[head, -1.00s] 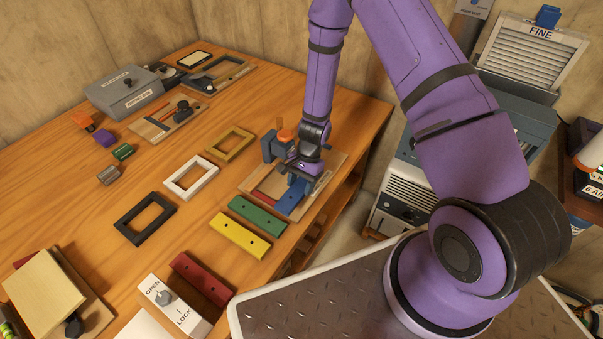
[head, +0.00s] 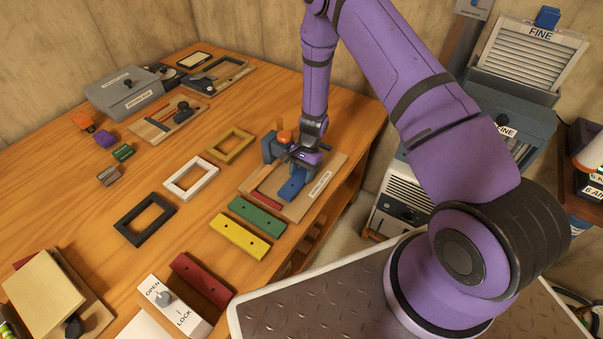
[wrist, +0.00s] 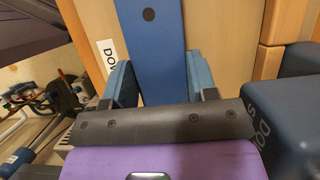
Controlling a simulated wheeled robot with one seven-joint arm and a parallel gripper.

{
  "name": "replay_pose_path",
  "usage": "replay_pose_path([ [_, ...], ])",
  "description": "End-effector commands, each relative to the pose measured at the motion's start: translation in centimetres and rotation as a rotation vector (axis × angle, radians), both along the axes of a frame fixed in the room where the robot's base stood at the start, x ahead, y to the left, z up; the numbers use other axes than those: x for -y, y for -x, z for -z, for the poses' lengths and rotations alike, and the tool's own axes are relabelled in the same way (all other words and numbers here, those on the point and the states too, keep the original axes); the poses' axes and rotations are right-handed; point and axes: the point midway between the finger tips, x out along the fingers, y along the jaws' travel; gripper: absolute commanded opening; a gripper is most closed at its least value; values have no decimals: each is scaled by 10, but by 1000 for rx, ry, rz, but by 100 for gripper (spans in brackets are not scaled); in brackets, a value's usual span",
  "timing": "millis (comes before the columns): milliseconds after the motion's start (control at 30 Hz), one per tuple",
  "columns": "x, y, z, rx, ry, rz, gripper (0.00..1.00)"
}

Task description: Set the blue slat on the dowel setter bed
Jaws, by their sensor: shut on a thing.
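The blue slat (head: 292,188) is at the dowel setter in the head view, over its light wooden bed (head: 318,186). It also fills the upper middle of the wrist view (wrist: 155,60), with a dark hole showing. My gripper (head: 303,166) is shut on the slat, one blue-grey finger on each side of it in the wrist view (wrist: 160,80). The dowel setter's blue-grey block with an orange top (head: 272,148) stands just left of the gripper. I cannot tell whether the slat touches the bed. A red strip (head: 268,200) lies along the bed's left part.
A green slat (head: 257,215) and a yellow slat (head: 238,236) lie in front of the setter. Yellow (head: 230,145), white (head: 191,178) and black (head: 145,219) frames lie to the left. A red slat (head: 202,279) lies near the open/lock switch block (head: 172,306).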

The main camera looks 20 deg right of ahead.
Motion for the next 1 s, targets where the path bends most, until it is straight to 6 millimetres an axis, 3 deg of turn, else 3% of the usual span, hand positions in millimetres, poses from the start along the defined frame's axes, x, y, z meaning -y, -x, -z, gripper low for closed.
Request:
replay_pose_path([
  [667,0,0,12,0,0,1,23],
  [700,0,0,12,0,0,1,60],
  [767,0,0,12,0,0,1,73],
  [800,0,0,12,0,0,1,78],
  [1000,0,0,12,0,0,0,78],
])
